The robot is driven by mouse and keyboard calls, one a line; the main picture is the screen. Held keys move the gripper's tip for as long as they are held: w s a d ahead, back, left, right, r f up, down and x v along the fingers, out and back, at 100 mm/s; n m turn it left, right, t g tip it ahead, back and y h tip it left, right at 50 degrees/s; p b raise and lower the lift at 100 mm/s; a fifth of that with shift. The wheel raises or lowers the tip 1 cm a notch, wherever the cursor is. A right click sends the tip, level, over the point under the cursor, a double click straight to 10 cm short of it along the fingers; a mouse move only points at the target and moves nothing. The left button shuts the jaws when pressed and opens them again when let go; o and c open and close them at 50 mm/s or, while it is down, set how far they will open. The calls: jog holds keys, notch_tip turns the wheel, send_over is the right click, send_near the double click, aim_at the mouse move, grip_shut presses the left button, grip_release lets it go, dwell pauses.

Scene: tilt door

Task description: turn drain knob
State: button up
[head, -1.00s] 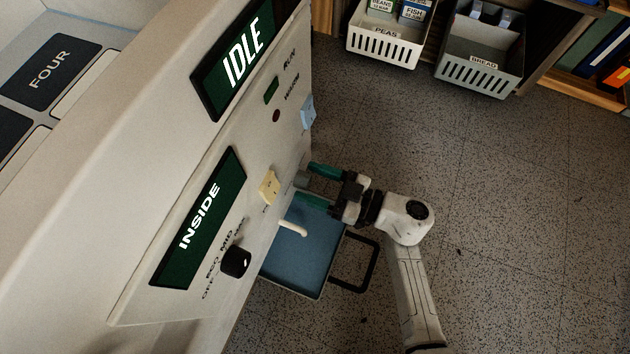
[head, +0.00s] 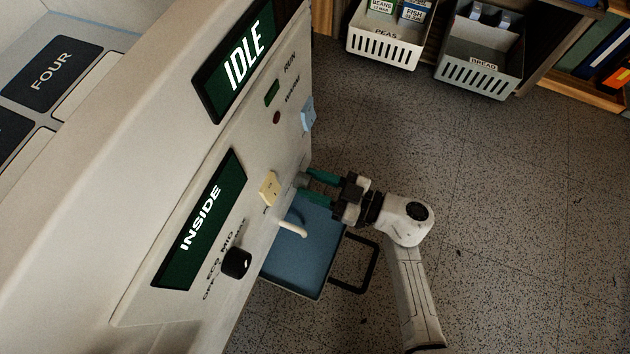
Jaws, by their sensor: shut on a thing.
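A grey knob (head: 301,180) sticks out of the side of the pale machine panel (head: 180,170), to the right of the cream switch. It is partly hidden by my fingers, and no label for it can be read. My gripper (head: 308,185) reaches in from the right, its two green fingers pointing left at the panel. The fingers are shut on the grey knob at their tips.
A white spout (head: 293,229) juts out over a blue tray (head: 305,260) with a black handle (head: 365,265). A cream switch (head: 268,189), black dial (head: 236,262) and blue switch (head: 308,114) are on the panel. Bins (head: 383,38) stand at the back; the right floor is clear.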

jog(key=n+p, duration=0.1)
jog(key=n, duration=0.3)
jog(key=shift+n+p, duration=0.3)
jog(key=shift+p, duration=0.05)
jog(key=n, duration=0.4)
jog(key=shift+s+f, duration=0.1)
jog(key=shift+s, duration=0.05)
jog(key=n+b, duration=0.1)
jog(key=n, duration=0.4)
jog(key=shift+f, duration=0.15)
jog(key=shift+n+b, duration=0.6)
jog(key=shift+n, duration=1.3)
jog(key=o, duration=1)
jog(key=shift+o, duration=0.2)
